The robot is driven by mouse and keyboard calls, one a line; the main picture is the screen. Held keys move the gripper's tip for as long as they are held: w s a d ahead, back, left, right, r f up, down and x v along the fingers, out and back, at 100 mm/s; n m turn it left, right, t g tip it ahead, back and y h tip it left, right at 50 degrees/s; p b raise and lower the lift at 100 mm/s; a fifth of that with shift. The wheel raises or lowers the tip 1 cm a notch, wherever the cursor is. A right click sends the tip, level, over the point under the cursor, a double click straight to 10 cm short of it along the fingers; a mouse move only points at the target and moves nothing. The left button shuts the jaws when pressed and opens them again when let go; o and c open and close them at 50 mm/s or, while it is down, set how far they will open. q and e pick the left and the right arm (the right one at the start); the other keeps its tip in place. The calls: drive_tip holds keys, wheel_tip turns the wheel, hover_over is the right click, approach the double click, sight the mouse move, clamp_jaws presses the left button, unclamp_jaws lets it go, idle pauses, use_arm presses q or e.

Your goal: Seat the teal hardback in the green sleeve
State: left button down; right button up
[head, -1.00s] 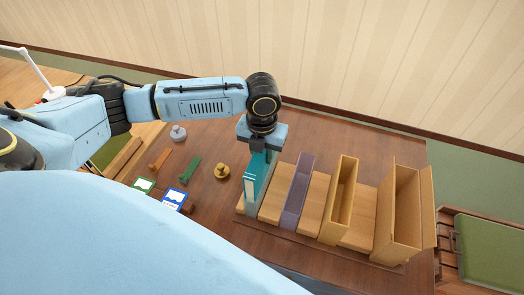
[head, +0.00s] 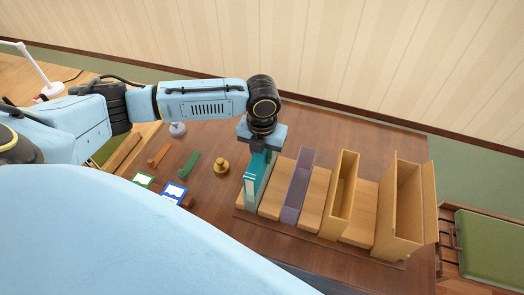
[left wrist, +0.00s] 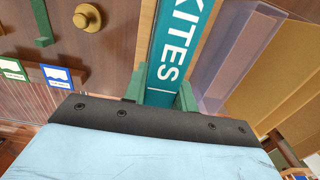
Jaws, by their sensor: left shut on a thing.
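The teal hardback (head: 257,185) stands upright at the left end of the row of sleeves on the table. In the left wrist view its teal spine (left wrist: 178,45) shows the white letters KITES. My left gripper (head: 261,148) is above it and shut on its upper end. In the left wrist view, dark green pieces flank the book just beyond the gripper palm; I cannot tell whether they are fingers or part of a sleeve. I cannot make out a separate green sleeve. The book's lower end is hidden from the wrist view. My right gripper is not in view.
A purple sleeve (head: 292,205), a yellow sleeve (head: 329,223) and a larger tan box (head: 385,237) stand to the right, with wooden blocks between. A brass knob (head: 221,168), a green piece (head: 188,165), an orange piece (head: 159,155) and two cards lie left.

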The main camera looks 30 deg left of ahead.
use_arm(q)
drive_tip(key=shift+f+b, duration=0.4)
drive_tip(key=shift+f, duration=0.55)
drive_tip(key=c, duration=1)
unclamp_jaws()
drive_tip(key=shift+c, duration=0.2)
wheel_tip(320, 180, up, 13)
drive_tip(key=shift+r+b, duration=0.2)
drive_tip(key=shift+b, duration=0.15)
